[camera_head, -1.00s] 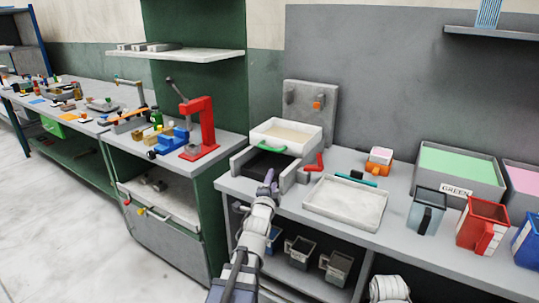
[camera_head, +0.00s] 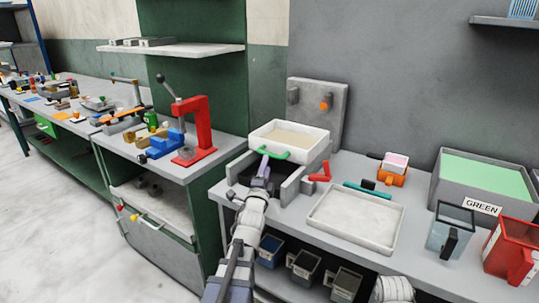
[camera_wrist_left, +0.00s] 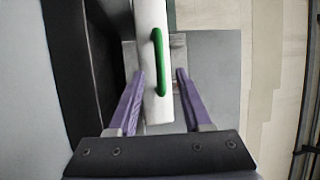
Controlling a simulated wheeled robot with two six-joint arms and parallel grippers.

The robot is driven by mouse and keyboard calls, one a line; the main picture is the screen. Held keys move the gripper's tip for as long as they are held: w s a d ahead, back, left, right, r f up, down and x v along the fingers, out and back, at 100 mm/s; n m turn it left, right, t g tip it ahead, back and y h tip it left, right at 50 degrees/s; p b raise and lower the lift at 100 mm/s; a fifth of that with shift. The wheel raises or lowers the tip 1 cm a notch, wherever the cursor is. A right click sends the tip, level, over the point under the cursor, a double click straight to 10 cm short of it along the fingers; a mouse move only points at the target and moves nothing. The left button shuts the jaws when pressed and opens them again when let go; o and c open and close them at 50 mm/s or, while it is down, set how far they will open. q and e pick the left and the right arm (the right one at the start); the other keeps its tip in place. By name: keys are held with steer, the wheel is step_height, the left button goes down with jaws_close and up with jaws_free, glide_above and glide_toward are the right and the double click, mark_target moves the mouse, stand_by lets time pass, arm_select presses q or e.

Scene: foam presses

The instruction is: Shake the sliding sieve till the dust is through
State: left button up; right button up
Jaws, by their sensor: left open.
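The sliding sieve (camera_head: 318,141) is a white tray with a beige layer inside and a green handle (camera_head: 276,153) on its front. It sits on top of a grey frame (camera_head: 291,188) with a dark inside. My left gripper (camera_head: 264,158) is at the left part of the handle. In the left wrist view, my left gripper (camera_wrist_left: 160,72) is open, with one purple finger on each side of the green handle (camera_wrist_left: 158,50) and the sieve's white wall (camera_wrist_left: 148,20). The fingers look apart from the handle. My right gripper is out of view.
An empty-looking white tray (camera_head: 328,230) lies to the right of the frame. A red handle (camera_head: 320,173) and a teal-handled tool (camera_head: 367,191) lie near it. A green-filled bin (camera_head: 440,190) and jugs stand further right. A red press (camera_head: 205,130) stands left.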

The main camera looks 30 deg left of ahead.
mark_target(269, 154)
arm_select(q)
steer(key=p+x, duration=0.1)
steer(key=x, duration=0.6)
steer(key=shift+s, duration=0.1)
jaws_close()
stand_by(1.2)
